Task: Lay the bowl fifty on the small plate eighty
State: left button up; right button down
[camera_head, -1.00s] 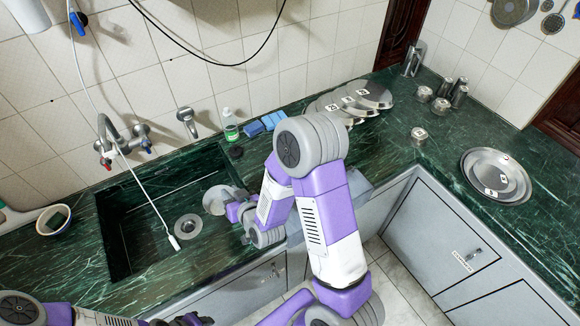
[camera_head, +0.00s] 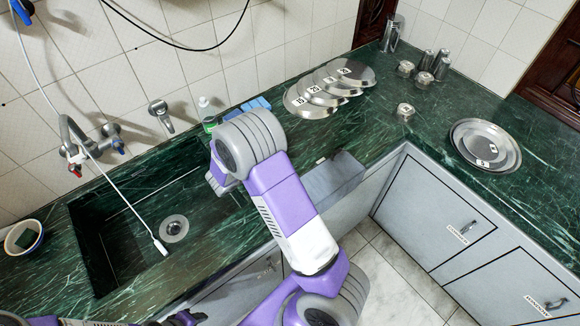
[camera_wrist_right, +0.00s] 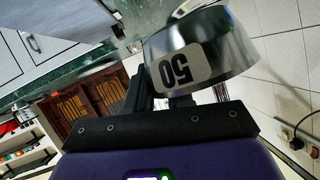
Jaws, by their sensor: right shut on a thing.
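The steel bowl fifty (camera_wrist_right: 205,52), with a white "50" label, is tilted in the right wrist view. My right gripper (camera_wrist_right: 165,95) is shut on it. In the head view, my right arm's upper links hide this gripper and the bowl. Several flat steel plates (camera_head: 350,73) lie overlapping in a row at the back of the counter, each with a small number label. Which one is the small plate eighty I cannot read for certain. Only a dark bit of my left gripper (camera_head: 186,318) shows at the bottom edge; its fingers cannot be made out.
The sink (camera_head: 112,262) with a drain (camera_head: 174,229) is at left under a tap (camera_head: 85,140). A green bottle (camera_head: 207,113) and blue sponges (camera_head: 256,104) stand by the wall. Stacked plates (camera_head: 507,151) lie at right; small steel pots (camera_head: 406,68) stand behind.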

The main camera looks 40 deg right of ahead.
jog(key=shift+s+f+m+g, duration=0.4)
jog(key=shift+m+g, duration=0.3)
jog(key=shift+g, duration=0.2)
jog(key=f+b, duration=0.2)
jog(key=f, duration=0.8)
jog(key=shift+s+f, duration=0.1)
jog(key=shift+s, duration=0.1)
jog(key=c, duration=1)
grip_release()
jog(key=shift+o, duration=0.2)
